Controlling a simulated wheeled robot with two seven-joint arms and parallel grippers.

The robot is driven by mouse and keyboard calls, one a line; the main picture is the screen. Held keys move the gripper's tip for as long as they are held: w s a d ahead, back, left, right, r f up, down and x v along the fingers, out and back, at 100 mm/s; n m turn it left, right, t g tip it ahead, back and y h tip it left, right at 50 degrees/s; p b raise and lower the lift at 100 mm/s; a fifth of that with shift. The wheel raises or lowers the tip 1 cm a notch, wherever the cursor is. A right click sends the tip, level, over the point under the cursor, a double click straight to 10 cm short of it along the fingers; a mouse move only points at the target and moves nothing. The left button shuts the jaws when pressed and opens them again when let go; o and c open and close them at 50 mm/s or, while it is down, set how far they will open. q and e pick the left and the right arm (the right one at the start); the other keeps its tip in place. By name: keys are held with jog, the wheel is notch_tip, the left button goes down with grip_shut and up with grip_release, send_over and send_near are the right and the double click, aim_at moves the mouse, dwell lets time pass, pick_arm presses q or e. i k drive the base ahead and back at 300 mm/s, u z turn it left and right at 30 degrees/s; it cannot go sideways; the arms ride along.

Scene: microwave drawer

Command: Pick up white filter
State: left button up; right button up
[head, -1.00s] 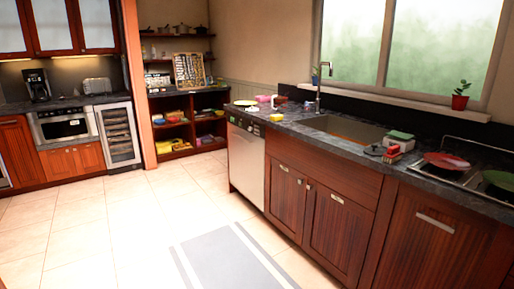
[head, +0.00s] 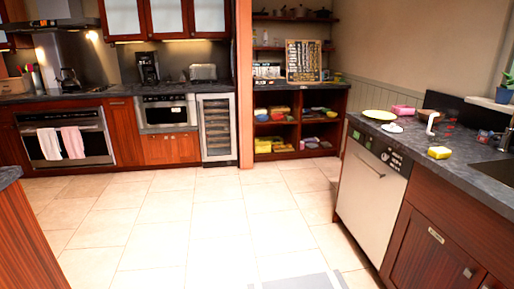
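Neither of my grippers is in view. I cannot clearly make out a white filter. A small white thing (head: 393,128) lies on the right counter near its far end, too small to tell what it is. It lies beside a yellow-green plate (head: 379,115). A black coffee maker (head: 148,68) stands on the back counter, above the built-in microwave drawer (head: 166,113), which looks closed.
The right counter (head: 470,170) also holds a yellow sponge-like block (head: 439,152) and a pink item (head: 403,110). A dishwasher (head: 370,200) is below it. An open shelf (head: 297,128) stands at the back. The tiled floor (head: 190,220) between is clear.

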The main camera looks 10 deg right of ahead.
aim_at(391, 127)
jog(key=z, duration=0.15)
jog(key=i, duration=2)
jog(key=z, duration=0.55)
